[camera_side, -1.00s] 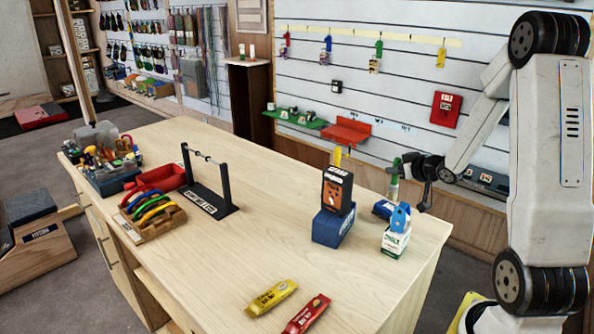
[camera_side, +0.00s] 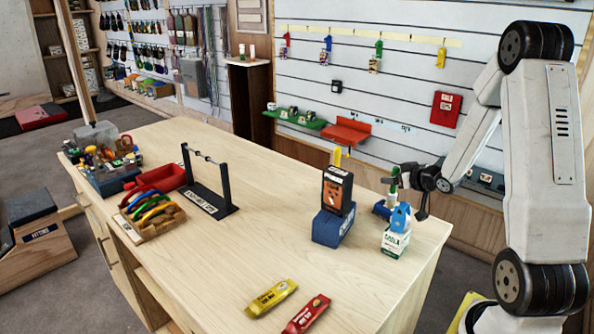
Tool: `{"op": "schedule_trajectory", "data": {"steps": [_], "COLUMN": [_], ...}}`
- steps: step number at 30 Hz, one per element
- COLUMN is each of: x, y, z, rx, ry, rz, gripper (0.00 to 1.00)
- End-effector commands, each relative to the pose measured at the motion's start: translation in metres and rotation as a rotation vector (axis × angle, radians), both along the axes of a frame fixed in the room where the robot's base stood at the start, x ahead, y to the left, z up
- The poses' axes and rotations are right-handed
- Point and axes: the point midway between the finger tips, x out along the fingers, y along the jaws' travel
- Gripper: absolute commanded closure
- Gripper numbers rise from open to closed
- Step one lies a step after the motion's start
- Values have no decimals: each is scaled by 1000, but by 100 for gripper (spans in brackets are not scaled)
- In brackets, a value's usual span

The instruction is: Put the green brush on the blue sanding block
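The green brush (camera_side: 394,171) stands upright at the right end of the table, with its green part on top and a paler part below. My gripper (camera_side: 407,187) is at the brush from the right, and a dark finger crosses in front of it. I cannot tell if the fingers are closed on it. A low blue piece (camera_side: 381,209) lies just below the brush, partly hidden behind a carton. A larger blue block (camera_side: 331,229) stands to its left with a black and orange box (camera_side: 337,190) on top. I cannot tell which blue one is the sanding block.
A white and green carton with a blue top (camera_side: 395,240) stands close in front of my gripper. A yellow packet (camera_side: 271,298) and a red packet (camera_side: 306,314) lie near the front edge. A black stand (camera_side: 208,198) is further left. The table's middle is clear.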

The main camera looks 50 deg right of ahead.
Motion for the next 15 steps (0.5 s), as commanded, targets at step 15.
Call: {"op": "schedule_trajectory", "data": {"steps": [15], "x": [-8], "y": [2], "z": [7], "rx": [-1], "ry": [-1], "rz": [-1], "gripper": [34]}}
